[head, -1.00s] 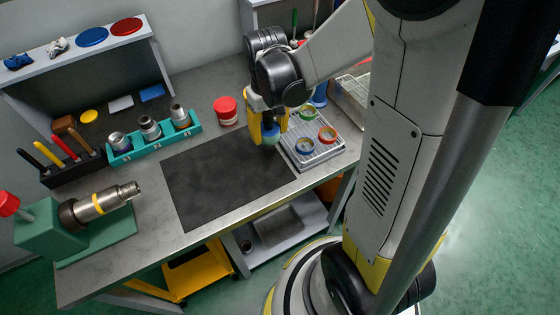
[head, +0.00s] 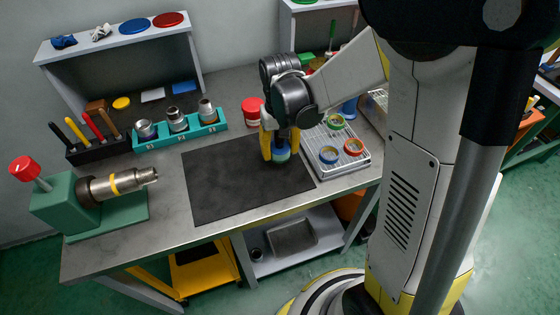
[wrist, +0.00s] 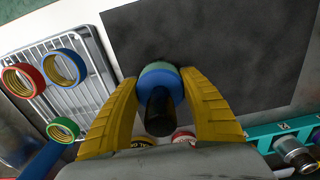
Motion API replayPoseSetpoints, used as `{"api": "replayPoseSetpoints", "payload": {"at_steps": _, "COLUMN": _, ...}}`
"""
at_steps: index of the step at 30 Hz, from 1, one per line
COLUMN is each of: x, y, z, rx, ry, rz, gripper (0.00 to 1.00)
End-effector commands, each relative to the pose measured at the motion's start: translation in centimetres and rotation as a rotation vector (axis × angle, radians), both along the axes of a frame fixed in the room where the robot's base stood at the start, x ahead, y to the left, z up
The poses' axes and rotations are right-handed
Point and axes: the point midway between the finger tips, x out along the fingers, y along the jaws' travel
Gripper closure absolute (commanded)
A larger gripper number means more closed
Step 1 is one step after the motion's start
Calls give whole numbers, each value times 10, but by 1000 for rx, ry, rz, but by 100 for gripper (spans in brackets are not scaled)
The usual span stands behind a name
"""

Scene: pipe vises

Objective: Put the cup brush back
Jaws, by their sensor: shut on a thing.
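My gripper (head: 279,155) is shut on a blue and green round piece with a dark stem, which looks like the cup brush (head: 282,155). It hangs over the right part of the dark mat (head: 225,185), beside the wire tray; whether it touches the mat is unclear. In the wrist view the brush (wrist: 160,82) sits between the yellow fingers, its dark stem toward the camera. Its bristles are hidden.
A wire tray (head: 329,173) with green, blue and red rings stands right of the mat. A red-lidded jar (head: 252,110) and a teal rack (head: 180,130) with metal fittings stand behind. A green vise (head: 65,205) holds a pipe at left. Most of the mat is clear.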

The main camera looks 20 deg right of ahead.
Motion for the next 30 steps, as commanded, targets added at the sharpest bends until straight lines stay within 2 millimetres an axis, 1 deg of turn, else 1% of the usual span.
{"api": "replayPoseSetpoints", "payload": {"at_steps": 2, "x": 0, "y": 0, "z": -8, "rx": 0, "ry": 0, "rz": 0, "gripper": 76}}
{"api": "replayPoseSetpoints", "payload": {"at_steps": 6, "x": 0, "y": 0, "z": -32, "rx": 0, "ry": 0, "rz": 0, "gripper": 76}}
{"api": "replayPoseSetpoints", "payload": {"at_steps": 8, "x": 0, "y": 0, "z": -39, "rx": 0, "ry": 0, "rz": 0, "gripper": 76}}
{"api": "replayPoseSetpoints", "payload": {"at_steps": 16, "x": 0, "y": 0, "z": -39, "rx": 0, "ry": 0, "rz": 0, "gripper": 76}}
{"api": "replayPoseSetpoints", "payload": {"at_steps": 20, "x": 0, "y": 0, "z": -43, "rx": 0, "ry": 0, "rz": 0, "gripper": 76}}
{"api": "replayPoseSetpoints", "payload": {"at_steps": 21, "x": 0, "y": 0, "z": -43, "rx": 0, "ry": 0, "rz": 0, "gripper": 40}}
{"api": "replayPoseSetpoints", "payload": {"at_steps": 22, "x": 0, "y": 0, "z": -42, "rx": 0, "ry": 0, "rz": 0, "gripper": 31}}
{"api": "replayPoseSetpoints", "payload": {"at_steps": 23, "x": 0, "y": 0, "z": -42, "rx": 0, "ry": 0, "rz": 0, "gripper": 29}}
{"api": "replayPoseSetpoints", "payload": {"at_steps": 30, "x": 0, "y": 0, "z": -42, "rx": 0, "ry": 0, "rz": 0, "gripper": 29}}
